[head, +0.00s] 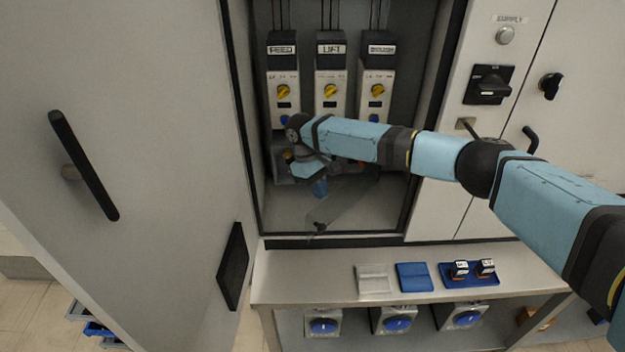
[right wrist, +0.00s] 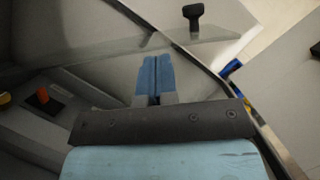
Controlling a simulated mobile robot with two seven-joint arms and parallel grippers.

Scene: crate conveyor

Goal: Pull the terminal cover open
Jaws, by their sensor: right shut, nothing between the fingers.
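The terminal cover (head: 345,208) is a clear panel low inside the open cabinet, partly hidden behind my right arm. It appears to stand out at an angle over the cabinet floor, with a dark knob (head: 317,228) at its front end. In the right wrist view the clear cover (right wrist: 95,58) crosses the upper part, and its knob (right wrist: 193,17) stands at the top. My right gripper (head: 320,188) has blue fingers, shut and empty, beside the cover and apart from the knob. The fingers (right wrist: 154,78) also show closed together in the right wrist view. My left gripper is not in view.
The open cabinet door (head: 150,130) stands at the left. Three drive units, including the LIFT unit (head: 330,85), hang behind my arm. A bench (head: 320,290) below carries a grey tray, a blue tray (head: 413,277) and a tray with two labelled items. A rotary switch (head: 488,85) is at the right.

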